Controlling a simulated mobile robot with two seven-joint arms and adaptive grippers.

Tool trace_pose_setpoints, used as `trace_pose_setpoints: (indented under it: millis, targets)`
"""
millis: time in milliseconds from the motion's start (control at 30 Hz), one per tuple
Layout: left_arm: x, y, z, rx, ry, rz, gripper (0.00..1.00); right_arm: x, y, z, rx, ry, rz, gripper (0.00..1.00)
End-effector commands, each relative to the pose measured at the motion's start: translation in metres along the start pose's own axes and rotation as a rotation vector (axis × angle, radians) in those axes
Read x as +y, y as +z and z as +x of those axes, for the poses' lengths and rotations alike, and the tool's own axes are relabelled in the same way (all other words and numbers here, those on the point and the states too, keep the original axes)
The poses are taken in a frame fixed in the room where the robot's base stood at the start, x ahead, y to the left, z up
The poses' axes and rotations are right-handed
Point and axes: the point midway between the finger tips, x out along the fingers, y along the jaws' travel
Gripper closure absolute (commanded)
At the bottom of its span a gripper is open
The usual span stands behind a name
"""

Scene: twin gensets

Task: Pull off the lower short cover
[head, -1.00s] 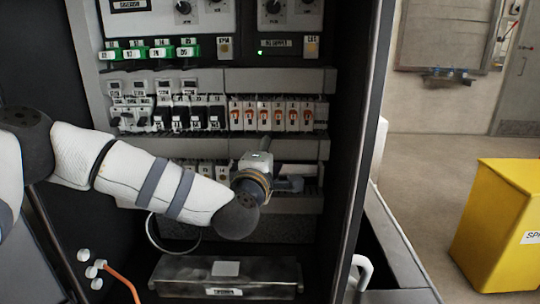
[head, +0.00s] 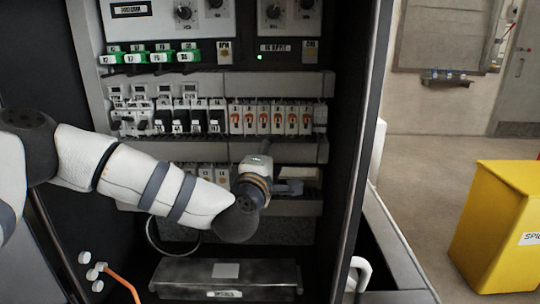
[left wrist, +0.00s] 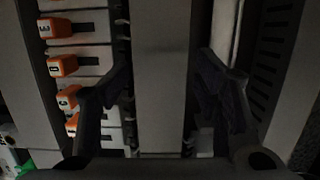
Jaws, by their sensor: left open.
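The lower short cover is a plain grey strip (head: 285,150) on the right part of the duct below the row of breakers with orange toggles. In the left wrist view a grey strip (left wrist: 162,60), seemingly this cover, runs up the middle between my fingers. My left gripper (head: 290,186) is in front of the cabinet, just below that duct in the head view. In the left wrist view my left gripper (left wrist: 168,95) is open, with one finger on each side of the strip. I cannot tell whether the fingers touch it. My right gripper is out of view.
Orange-toggle breakers (head: 264,118) sit right above the duct, and another grey duct (head: 280,83) runs above them. A dark box (head: 225,277) is at the cabinet's bottom. The cabinet's right side wall (head: 358,150) stands close. A yellow bin (head: 500,225) is outside.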

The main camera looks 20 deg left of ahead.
Motion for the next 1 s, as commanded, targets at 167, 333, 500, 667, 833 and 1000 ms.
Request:
trace_pose_setpoints:
  millis: [167, 333, 500, 667, 833, 1000]
  targets:
    - [0.0007, 0.0002, 0.0002, 0.0, 0.002, 0.0, 0.57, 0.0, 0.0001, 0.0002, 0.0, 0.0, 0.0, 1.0]
    - [0.0006, 0.0, 0.0002, 0.0, 0.002, 0.0, 0.95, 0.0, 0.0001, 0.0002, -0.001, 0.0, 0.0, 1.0]
    - [0.0011, -0.0001, 0.0001, 0.0, 0.003, 0.0, 1.0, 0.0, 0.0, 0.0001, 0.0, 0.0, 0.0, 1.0]
    - [0.0015, 0.0002, -0.0017, 0.001, 0.003, 0.0, 1.0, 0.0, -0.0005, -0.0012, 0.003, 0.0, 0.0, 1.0]
    - [0.0011, 0.0005, -0.0029, 0.001, 0.003, 0.0, 1.0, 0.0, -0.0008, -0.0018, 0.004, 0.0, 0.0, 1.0]
    - [0.002, 0.002, -0.0085, 0.0, 0.003, 0.001, 1.0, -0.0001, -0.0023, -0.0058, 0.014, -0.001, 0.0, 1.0]
